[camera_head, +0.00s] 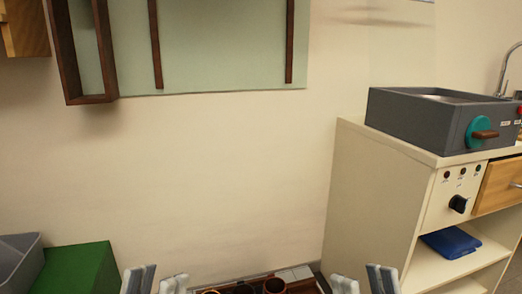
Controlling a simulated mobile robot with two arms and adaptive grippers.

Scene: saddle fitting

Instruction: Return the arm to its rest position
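My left gripper (156,282) shows at the bottom edge, left of centre. Its two grey fingertips stand apart with nothing seen between them. My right gripper (363,283) shows at the bottom edge, right of centre, also with its fingertips apart and nothing seen between them. The rest of both arms is below the picture. Between the grippers, at the bottom edge, is the top of a dark tray or bench (312,272) with several small round dark parts (275,286), mostly cut off.
A green block (75,270) and a grey bin (22,262) stand at lower left. A cream cabinet (375,200) at right carries a grey box (430,120) with a teal knob; a blue folded item (450,242) lies on its shelf. A pale board with brown frames (220,45) hangs on the wall.

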